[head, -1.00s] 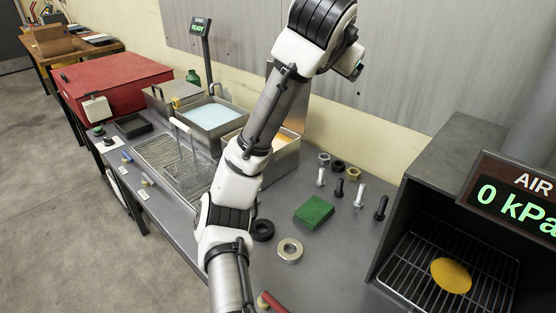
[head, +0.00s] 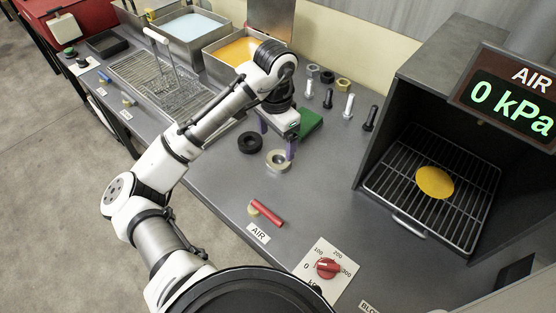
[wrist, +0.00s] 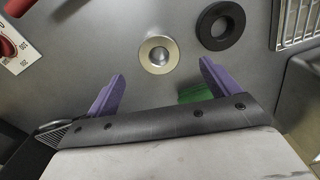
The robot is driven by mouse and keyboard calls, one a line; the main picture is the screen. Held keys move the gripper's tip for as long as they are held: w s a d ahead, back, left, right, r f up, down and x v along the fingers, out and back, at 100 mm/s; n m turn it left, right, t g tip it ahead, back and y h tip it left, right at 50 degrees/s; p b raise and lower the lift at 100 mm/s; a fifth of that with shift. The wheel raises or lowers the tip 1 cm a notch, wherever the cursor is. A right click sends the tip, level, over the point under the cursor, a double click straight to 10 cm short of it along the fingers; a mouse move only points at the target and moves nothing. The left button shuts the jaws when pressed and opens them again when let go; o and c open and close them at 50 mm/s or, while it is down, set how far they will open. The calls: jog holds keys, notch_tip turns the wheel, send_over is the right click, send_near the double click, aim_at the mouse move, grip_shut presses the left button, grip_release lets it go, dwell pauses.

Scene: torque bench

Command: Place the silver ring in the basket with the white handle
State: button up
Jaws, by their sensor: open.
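The silver ring (head: 269,163) lies flat on the grey bench, just in front of the black ring (head: 244,146). It also shows in the wrist view (wrist: 144,55), ahead of the fingertips and between their lines. My gripper (head: 277,138) is over the bench by the ring, with its two purple fingers apart and nothing between them. In the wrist view my gripper (wrist: 161,72) is open and the ring is clear of both fingers. The wire basket (head: 172,95) stands on the wire rack at the left, its white handle (head: 160,36) raised above it.
The green block (head: 311,123) lies right beside my gripper. Several bolts and nuts stand behind it. Trays of blue (head: 196,27) and orange (head: 236,48) contents stand at the back. An open chamber with a grate (head: 392,187) is at right. A red-handled valve (head: 266,213) is in front.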

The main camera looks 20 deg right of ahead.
aim_at(278, 159)
jog(key=f, duration=0.5)
jog(key=f+p, duration=0.1)
jog(key=f, duration=0.1)
jog(key=shift+d+f, duration=0.15)
jog(key=shift+d, duration=0.1)
jog(key=shift+c, duration=0.3)
jog(key=c, duration=1.5)
notch_tip(278, 159, up, 20)
jog(key=shift+r, duration=0.1)
